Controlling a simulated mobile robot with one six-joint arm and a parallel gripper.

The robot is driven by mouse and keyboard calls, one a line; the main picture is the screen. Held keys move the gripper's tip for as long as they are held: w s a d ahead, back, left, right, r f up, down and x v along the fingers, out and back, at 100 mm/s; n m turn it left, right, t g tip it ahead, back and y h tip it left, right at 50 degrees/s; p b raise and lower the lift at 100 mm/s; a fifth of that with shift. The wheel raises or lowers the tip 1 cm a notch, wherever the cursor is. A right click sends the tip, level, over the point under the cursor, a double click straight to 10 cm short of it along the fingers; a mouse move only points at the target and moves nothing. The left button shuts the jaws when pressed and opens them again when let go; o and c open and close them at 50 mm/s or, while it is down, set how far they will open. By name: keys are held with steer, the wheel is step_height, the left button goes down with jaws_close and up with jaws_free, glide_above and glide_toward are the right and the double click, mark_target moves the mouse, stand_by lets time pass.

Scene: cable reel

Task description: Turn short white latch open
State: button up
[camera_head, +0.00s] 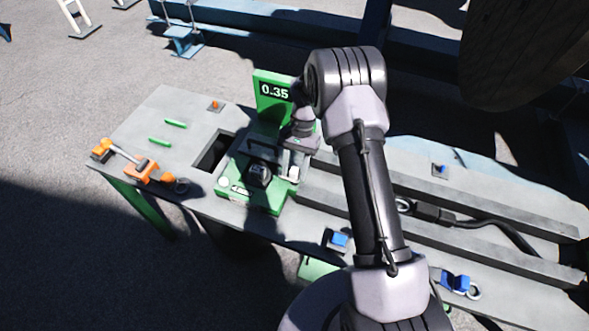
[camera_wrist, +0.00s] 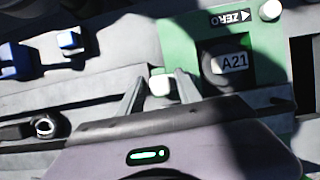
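A short white piece, which looks like the short white latch (camera_wrist: 160,85), sits at the edge of the green device (camera_wrist: 180,45). It also shows as a small white block in the head view (camera_head: 294,173), below my gripper. The lower part of the piece is partly hidden by the gripper body.
An orange tool (camera_head: 135,160) lies left.

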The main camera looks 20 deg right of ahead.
stand_by(0.3)
steer(key=p+v, duration=0.4)
steer(key=v, duration=1.3)
steer(key=shift+r, duration=0.2)
steer(key=shift+w, duration=0.15)
steer(key=s+a+r+n+t+b, duration=0.1)
steer(key=s+a+r+t+b, duration=0.15)
steer(key=s+r, duration=0.45)
steer(key=s+a+r+n+t+b, duration=0.1)
steer(key=s+a+r+t+b, duration=0.2)
steer(key=s+r, duration=0.35)
steer(key=s+a+f+t+b, duration=0.1)
steer(key=s+f+t+b, duration=0.1)
steer(key=s, duration=0.6)
steer(key=s+a+f+t+b, duration=0.1)
steer(key=s+f+t+b, duration=0.1)
steer(key=s, duration=0.7)
steer(key=shift+n+h+b, duration=0.3)
steer(key=shift+b, duration=0.4)
